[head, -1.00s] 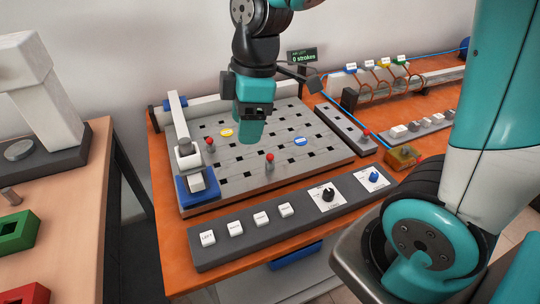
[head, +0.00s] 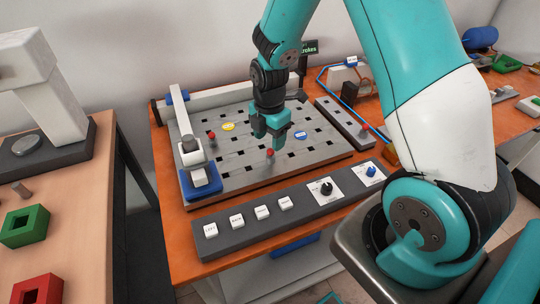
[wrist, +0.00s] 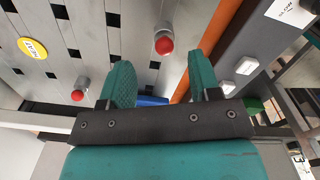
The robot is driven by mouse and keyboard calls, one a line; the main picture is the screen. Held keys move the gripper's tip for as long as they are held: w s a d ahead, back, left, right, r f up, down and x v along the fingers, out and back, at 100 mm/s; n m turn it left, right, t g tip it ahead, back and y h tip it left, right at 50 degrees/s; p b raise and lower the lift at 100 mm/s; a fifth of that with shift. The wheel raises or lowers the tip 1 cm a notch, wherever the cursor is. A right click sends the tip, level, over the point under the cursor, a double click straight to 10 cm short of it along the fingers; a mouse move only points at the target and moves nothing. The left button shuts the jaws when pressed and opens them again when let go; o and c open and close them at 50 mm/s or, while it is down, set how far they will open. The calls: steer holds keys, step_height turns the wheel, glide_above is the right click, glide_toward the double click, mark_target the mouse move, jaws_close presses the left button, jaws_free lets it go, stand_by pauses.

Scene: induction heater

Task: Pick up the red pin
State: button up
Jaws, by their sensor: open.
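A red-topped pin (head: 270,153) on a short grey post stands near the front middle of the grey slotted plate (head: 235,170). A second red-topped pin (head: 211,136) stands farther left on the plate. A third red pin (head: 364,127) is on the dark strip at right. My gripper (head: 270,141) is open and empty, above and just behind the front pin in the head view. In the wrist view, the red pin head (wrist: 164,44) shows beyond the gap between my fingers (wrist: 162,72). Another red head (wrist: 77,95) lies left of the left finger.
A yellow disc (head: 228,127) and a blue disc (head: 301,135) lie on the plate. A white arm with a blue base (head: 201,183) stands at the plate's left edge. A dark panel with buttons and knobs (head: 235,239) lies in front.

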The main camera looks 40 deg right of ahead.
mark_target(270, 149)
steer(key=f, duration=0.2)
steer(key=f+p, duration=0.1)
steer(key=f, duration=0.3)
steer(key=shift+s+f, duration=0.2)
steer(key=shift+s, duration=0.05)
steer(key=shift+c, duration=0.2)
steer(key=c, duration=1)
